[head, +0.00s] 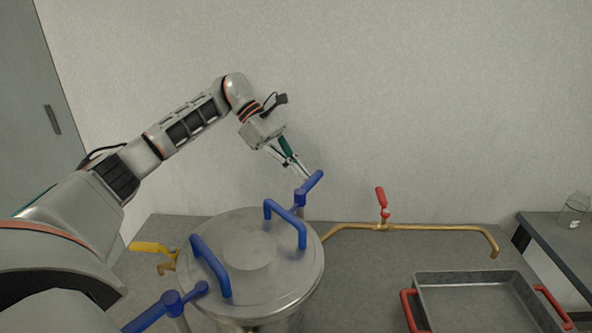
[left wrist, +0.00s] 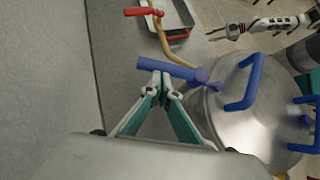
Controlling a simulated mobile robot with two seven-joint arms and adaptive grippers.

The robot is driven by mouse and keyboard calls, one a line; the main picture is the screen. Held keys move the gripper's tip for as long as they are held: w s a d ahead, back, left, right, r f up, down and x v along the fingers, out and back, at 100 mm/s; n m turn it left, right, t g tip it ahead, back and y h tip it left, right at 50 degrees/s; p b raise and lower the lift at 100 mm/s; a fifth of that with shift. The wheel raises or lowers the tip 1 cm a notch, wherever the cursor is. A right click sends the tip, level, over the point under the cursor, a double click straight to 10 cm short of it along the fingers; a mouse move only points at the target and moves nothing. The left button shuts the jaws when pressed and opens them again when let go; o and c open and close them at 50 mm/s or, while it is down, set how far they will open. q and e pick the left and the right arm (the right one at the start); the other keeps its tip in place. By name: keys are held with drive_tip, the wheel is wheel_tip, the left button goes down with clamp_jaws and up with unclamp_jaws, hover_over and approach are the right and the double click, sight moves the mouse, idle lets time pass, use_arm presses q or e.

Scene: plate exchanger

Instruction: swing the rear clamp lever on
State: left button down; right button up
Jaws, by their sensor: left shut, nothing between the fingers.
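The rear clamp lever, a blue bar (head: 313,182), stands at the back edge of the round metal lid (head: 248,290) in the head view. In the left wrist view the lever (left wrist: 170,68) points left, away from the lid (left wrist: 240,122). My left gripper (head: 303,174) is shut and empty, its fingertips close beside the lever. In the left wrist view the left fingertips (left wrist: 161,90) sit just by the bar; I cannot tell whether they touch it. My right gripper (left wrist: 218,33) shows small at the top right of the left wrist view.
Two blue handles (head: 209,266) rise from the lid. Another blue clamp lever (head: 160,308) is at the front left. A yellow-handled valve (head: 152,247) is left of the vessel. A brass pipe (head: 440,228) with a red valve handle (head: 380,197) runs right, above a metal tray (head: 420,285).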

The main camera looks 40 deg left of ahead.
use_arm(q)
drive_tip(key=shift+d+r, duration=0.1)
drive_tip(key=shift+d, duration=0.3)
drive_tip(key=w+v, duration=0.1)
drive_tip(key=v, duration=1.1)
drive_tip(key=shift+s+a, duration=0.2)
drive_tip(key=shift+s, duration=0.2)
drive_tip(key=shift+f, duration=0.2)
